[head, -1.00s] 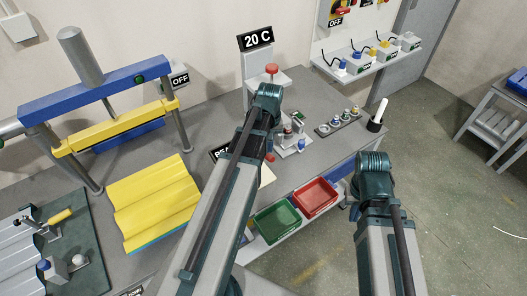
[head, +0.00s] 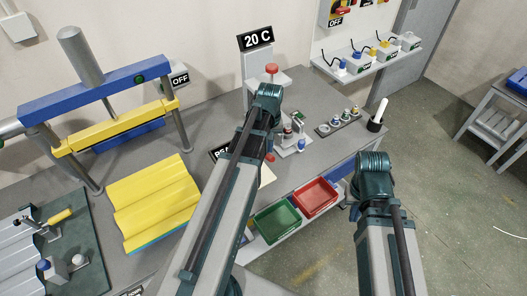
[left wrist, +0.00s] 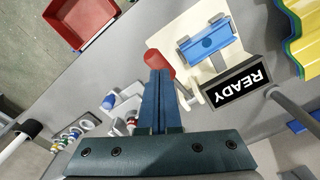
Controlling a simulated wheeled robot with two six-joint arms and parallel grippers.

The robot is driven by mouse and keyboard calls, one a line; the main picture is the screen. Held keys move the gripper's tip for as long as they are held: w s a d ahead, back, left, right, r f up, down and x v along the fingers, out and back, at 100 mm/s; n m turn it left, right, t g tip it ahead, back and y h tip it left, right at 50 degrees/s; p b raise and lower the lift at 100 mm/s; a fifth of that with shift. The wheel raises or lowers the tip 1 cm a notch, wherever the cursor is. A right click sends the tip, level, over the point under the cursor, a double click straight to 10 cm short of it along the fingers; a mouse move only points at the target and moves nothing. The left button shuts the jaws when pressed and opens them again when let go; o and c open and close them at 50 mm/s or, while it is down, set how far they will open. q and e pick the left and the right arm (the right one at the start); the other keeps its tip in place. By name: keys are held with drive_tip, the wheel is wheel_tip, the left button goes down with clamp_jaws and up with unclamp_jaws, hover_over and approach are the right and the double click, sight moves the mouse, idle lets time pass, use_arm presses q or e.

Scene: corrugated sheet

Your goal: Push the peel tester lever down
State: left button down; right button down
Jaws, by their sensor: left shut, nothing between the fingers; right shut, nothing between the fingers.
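The peel tester shows in the left wrist view as a cream plate (left wrist: 190,72) with a blue clamp (left wrist: 208,42) and a black READY sign (left wrist: 237,88). A red lever end (left wrist: 154,59) stands at the plate's edge. My left gripper (left wrist: 159,76) is shut and empty, its fingertips at the red end; I cannot tell whether they touch. In the head view the red end (head: 270,157) and a corner of the cream plate (head: 267,175) show beside my left arm, which hides most of the tester. My right gripper is out of view.
A green bin (head: 277,222) and a red bin (head: 315,197) sit at the bench's front edge. A yellow corrugated sheet (head: 150,200) lies left of my left arm. Small bottles (head: 290,137) and a tray of small round parts (head: 338,122) stand right of it.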

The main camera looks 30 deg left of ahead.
use_arm(q)
drive_tip(key=shift+f+b, duration=4.1)
drive_tip(key=shift+f, duration=0.05)
wheel_tip(320, 180, up, 12)
drive_tip(key=p, duration=1.2)
drive_tip(key=shift+r, duration=0.2)
drive_tip(key=s+d+f+m+b, duration=0.1)
drive_tip(key=s+d+m, duration=0.3)
drive_tip(key=d, duration=0.6)
drive_tip(key=s+d+f+m+y+b, duration=0.1)
drive_tip(key=s+d+f+m+b, duration=0.1)
drive_tip(key=s+d+m, duration=0.3)
drive_tip(key=s+d, duration=0.3)
drive_tip(key=d, duration=0.3)
drive_tip(key=shift+s+f+m, duration=0.25)
drive_tip(key=shift+s+m, duration=0.05)
drive_tip(key=shift+s, duration=0.1)
